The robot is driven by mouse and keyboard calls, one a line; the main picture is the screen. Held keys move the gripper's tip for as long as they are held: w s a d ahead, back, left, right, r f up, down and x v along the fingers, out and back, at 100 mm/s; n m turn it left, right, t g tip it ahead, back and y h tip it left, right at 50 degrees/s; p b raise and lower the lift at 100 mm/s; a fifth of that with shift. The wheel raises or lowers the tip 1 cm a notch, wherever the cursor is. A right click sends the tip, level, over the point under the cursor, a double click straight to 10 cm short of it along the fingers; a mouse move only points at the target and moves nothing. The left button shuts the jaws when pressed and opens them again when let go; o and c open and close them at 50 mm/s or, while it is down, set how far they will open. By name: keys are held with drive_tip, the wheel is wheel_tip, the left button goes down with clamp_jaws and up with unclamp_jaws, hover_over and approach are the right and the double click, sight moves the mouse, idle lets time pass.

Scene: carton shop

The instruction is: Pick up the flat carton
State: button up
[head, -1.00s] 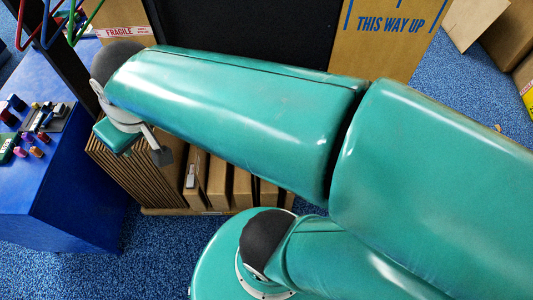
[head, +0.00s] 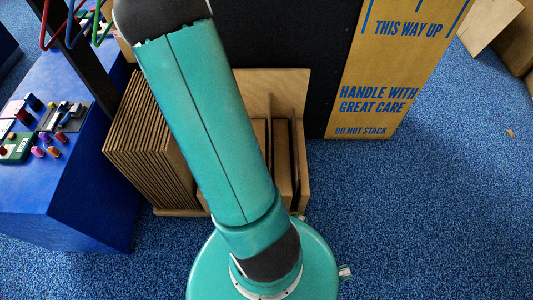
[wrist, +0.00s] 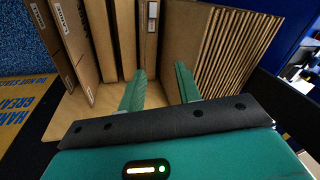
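Several flat brown cartons stand on edge in a wooden rack. In the wrist view, one narrow carton (wrist: 150,40) with a white label stands just beyond my gripper (wrist: 160,75). Others stand to its left, including a printed carton (wrist: 77,40). My gripper's two green fingers are apart, with nothing visibly held between them. They point into the rack, and I cannot tell whether they touch a carton. In the head view, a carton (head: 283,160) shows right of my arm; the arm hides my gripper and part of the rack (head: 290,80).
A dense stack of brown boards (head: 150,145) fills the rack's left side. A blue table (head: 85,190) with small tools stands left. A large printed carton (head: 385,90) leans against a black panel (head: 300,40) behind.

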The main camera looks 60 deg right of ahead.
drive_tip(key=s+d+f+m+g+h, duration=0.1)
drive_tip(key=s+d+f+m, duration=0.1)
drive_tip(key=s+d+f, duration=0.75)
drive_tip(key=s+d+f+m+g, duration=0.15)
drive_tip(key=s+d+f, duration=0.5)
drive_tip(key=f, duration=1.35)
drive_tip(key=shift+s+d+f, duration=0.2)
drive_tip(key=shift+d, duration=0.15)
wheel_tip(320, 180, down, 6)
drive_tip(key=shift+s, duration=0.15)
drive_tip(key=shift+c, duration=0.2)
clamp_jaws()
